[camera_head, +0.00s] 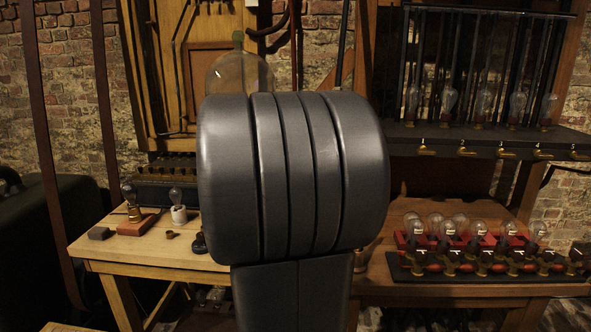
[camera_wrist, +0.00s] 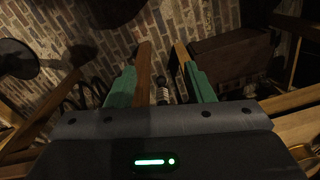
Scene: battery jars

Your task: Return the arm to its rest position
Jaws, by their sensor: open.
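My arm (camera_head: 293,180) fills the middle of the head view as a large dark grey ribbed link, with a dark column-like part below it. It hides much of the workbench behind it. My gripper (camera_wrist: 162,75) shows in the wrist view with two green fingers set well apart. I see nothing held between them. A small dark object (camera_wrist: 162,92) shows in the gap, too dim to name, and I cannot tell its distance. The gripper itself is not visible in the head view.
A wooden table (camera_head: 150,256) at left bears a bulb on a brass base (camera_head: 133,212) and a bulb on a white base (camera_head: 178,210). A right bench (camera_head: 470,291) holds several bulbs on a red and black stand (camera_head: 490,247). A dark rack (camera_head: 480,142) stands above.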

